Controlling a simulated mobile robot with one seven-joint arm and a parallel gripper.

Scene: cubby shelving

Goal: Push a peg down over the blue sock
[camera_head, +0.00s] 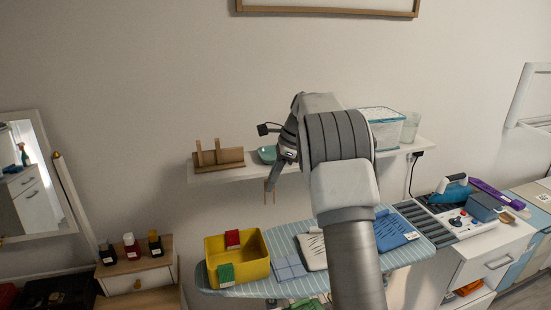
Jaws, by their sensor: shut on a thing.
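My own arm covers much of the middle of the view. I cannot make out a sock for certain. A blue folded cloth (395,230) lies on the ironing board right of my arm, well apart from the peg.
The wall shelf (215,176) holds a wooden rack (230,157), a teal dish (266,154) and a clear bin (384,133). On the striped ironing board (240,290) stand a yellow box (252,267) and folded cloths (290,267). A counter with an iron (452,190) is at right.

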